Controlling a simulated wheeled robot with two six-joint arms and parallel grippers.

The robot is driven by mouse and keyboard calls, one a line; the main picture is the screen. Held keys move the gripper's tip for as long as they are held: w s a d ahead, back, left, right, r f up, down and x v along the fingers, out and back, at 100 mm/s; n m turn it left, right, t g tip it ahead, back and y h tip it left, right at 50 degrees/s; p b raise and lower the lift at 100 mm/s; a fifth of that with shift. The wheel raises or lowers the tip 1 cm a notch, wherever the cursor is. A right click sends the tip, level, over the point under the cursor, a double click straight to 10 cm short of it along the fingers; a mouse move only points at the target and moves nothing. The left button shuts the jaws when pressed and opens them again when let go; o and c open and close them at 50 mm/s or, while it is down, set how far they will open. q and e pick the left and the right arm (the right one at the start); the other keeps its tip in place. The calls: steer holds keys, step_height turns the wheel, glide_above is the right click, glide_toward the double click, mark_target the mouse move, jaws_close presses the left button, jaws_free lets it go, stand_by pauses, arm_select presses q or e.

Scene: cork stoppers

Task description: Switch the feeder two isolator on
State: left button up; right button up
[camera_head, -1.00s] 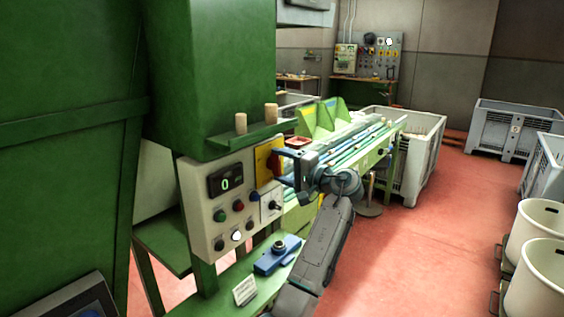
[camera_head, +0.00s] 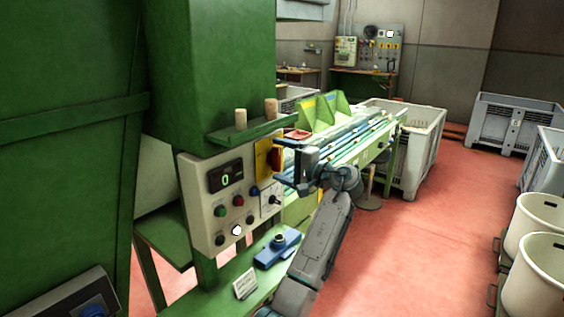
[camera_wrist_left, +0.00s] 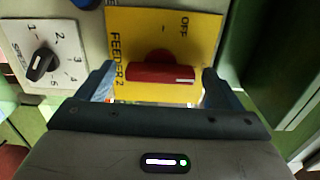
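The feeder two isolator (camera_head: 263,158) is a yellow plate with a red handle, on the right of the grey control panel. In the left wrist view its yellow plate (camera_wrist_left: 122,22) carries the words FEEDER 2 and OFF. The red handle (camera_wrist_left: 160,73) lies crosswise in that view, its lower edge close to the gripper body. My left gripper (camera_wrist_left: 157,88) is open, one finger on each side of the handle, with gaps visible. In the head view my left gripper (camera_head: 284,163) is just right of the isolator. My right gripper is not in view.
The control panel (camera_head: 203,197) also carries a display reading 0, several buttons and a speed dial (camera_wrist_left: 41,65) beside the isolator. Two corks stand on the green ledge (camera_head: 250,131) above. A blue device (camera_head: 277,251) sits on the shelf below. A conveyor lies behind my arm.

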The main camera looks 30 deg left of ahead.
arm_select(q)
steer(key=shift+d+f+b, duration=0.2)
steer(key=shift+d+b, duration=0.2)
steer(key=shift+d, duration=0.1)
steer(key=d+b, duration=0.4)
steer(key=d, duration=0.5)
steer(key=shift+s+d+r, duration=0.15)
steer(key=shift+s+d, duration=0.25)
